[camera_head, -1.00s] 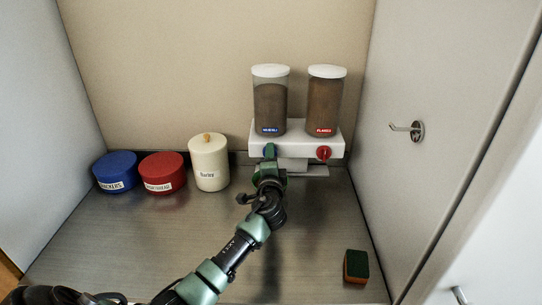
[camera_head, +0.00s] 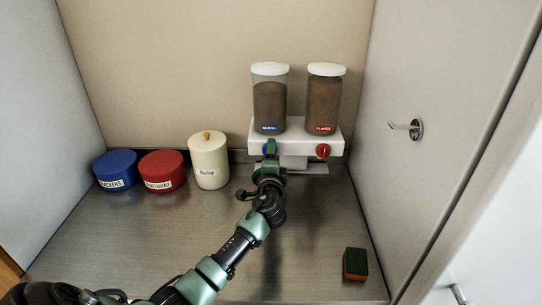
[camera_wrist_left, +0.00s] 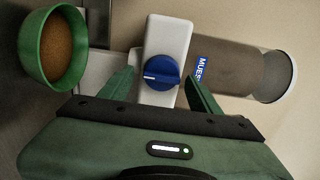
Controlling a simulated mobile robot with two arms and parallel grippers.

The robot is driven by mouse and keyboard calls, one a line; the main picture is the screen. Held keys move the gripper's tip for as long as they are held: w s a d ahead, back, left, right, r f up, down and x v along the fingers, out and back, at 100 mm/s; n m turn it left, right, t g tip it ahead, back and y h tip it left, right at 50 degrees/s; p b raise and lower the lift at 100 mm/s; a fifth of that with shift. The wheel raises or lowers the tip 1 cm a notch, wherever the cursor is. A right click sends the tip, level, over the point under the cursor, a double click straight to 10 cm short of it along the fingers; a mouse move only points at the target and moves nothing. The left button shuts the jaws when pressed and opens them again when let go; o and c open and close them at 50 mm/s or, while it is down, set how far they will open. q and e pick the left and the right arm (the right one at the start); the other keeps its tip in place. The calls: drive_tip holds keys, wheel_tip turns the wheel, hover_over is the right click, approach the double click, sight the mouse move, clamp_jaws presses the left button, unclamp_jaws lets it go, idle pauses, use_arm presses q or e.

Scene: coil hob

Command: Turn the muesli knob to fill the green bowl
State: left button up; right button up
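The white dispenser (camera_head: 312,133) holds a muesli canister (camera_head: 269,105) with a blue label, partly full of brown grains. Its blue knob (camera_wrist_left: 161,73) shows in the left wrist view, with a white line lying across it. My left gripper (camera_wrist_left: 158,78) is open, its two green fingers on either side of the knob with small gaps visible. In the head view the gripper (camera_head: 270,150) covers most of the knob. My right gripper is out of view.
A flakes canister (camera_head: 323,105) and red knob (camera_head: 323,151) are on the dispenser's right. A blue tin (camera_head: 115,171), red tin (camera_head: 161,171) and cream jar (camera_head: 209,161) stand left. A sponge (camera_head: 355,264) lies front right. A hook (camera_head: 415,129) juts from the right wall.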

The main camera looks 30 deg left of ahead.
use_arm(q)
drive_tip(key=b+v, duration=0.1)
drive_tip(key=v, duration=0.7)
drive_tip(key=shift+b, duration=0.4)
drive_tip(key=shift+w, duration=0.15)
drive_tip(key=shift+f, duration=0.1)
